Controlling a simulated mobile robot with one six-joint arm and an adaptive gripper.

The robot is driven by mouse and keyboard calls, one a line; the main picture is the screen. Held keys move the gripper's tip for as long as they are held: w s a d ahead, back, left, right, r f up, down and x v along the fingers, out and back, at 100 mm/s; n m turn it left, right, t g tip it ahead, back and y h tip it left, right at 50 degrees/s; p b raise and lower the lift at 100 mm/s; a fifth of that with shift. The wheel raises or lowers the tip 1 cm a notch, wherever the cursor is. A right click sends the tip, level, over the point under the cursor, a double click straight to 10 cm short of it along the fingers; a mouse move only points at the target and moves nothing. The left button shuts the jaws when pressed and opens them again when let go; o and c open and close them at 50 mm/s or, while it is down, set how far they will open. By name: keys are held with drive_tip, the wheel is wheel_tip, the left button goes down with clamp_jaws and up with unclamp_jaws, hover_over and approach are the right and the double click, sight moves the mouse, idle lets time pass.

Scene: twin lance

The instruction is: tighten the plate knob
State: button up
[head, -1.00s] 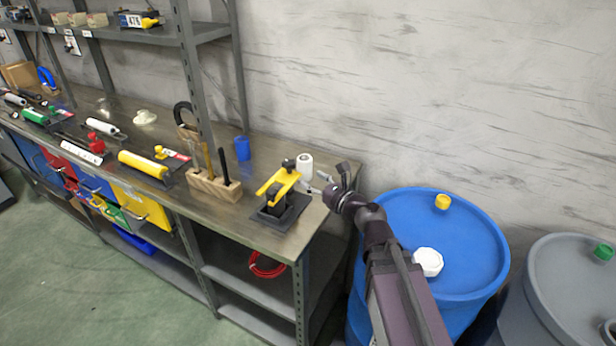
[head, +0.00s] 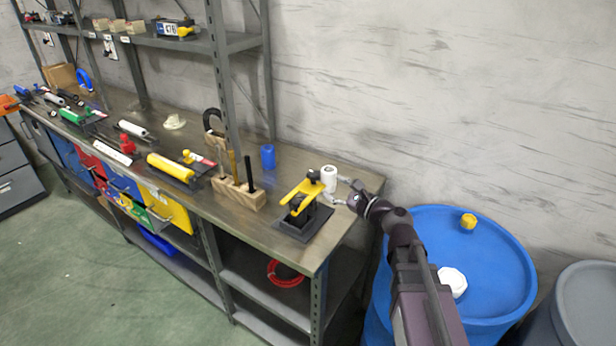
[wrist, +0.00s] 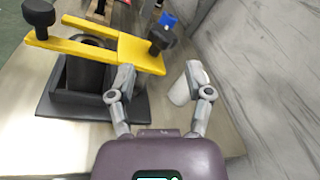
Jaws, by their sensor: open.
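A yellow plate (head: 300,191) sits on a black fixture (head: 302,222) near the bench's right end. In the wrist view the yellow plate (wrist: 139,54) carries a black knob (wrist: 161,39) at its right end and another black knob (wrist: 39,14) at its left end. I cannot tell for sure which one is the plate knob. My gripper (wrist: 165,84) is open, its fingers spread below the right knob in the picture. The left finger overlaps the plate's edge in view; contact cannot be told. In the head view my gripper (head: 342,191) is right of the fixture.
A white cylinder (wrist: 184,90) stands close by, seen between my fingers near the right one; it also shows in the head view (head: 329,180). The wall (head: 450,90) is behind the bench. A blue barrel (head: 490,260) stands right of the bench, and a wooden tool block (head: 238,193) left of the fixture.

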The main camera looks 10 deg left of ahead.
drive_tip(key=w+n+g, duration=0.2)
drive_tip(key=n, duration=0.3)
drive_tip(key=n+g+y, duration=0.2)
drive_tip(key=n+g, duration=0.9)
drive_tip(key=n, duration=2.3)
approach(314, 178)
drive_tip(key=shift+w+d+f, duration=0.2)
drive_tip(key=shift+w+d, duration=0.15)
drive_tip(key=shift+w, duration=0.2)
drive_tip(key=shift+w+d+f, duration=0.2)
drive_tip(key=shift+w+d, duration=0.1)
drive_tip(key=shift+w, duration=0.3)
drive_tip(key=shift+a, duration=0.15)
drive_tip(key=x, duration=1.3)
drive_tip(key=shift+a, duration=0.3)
drive_tip(key=shift+c, duration=0.3)
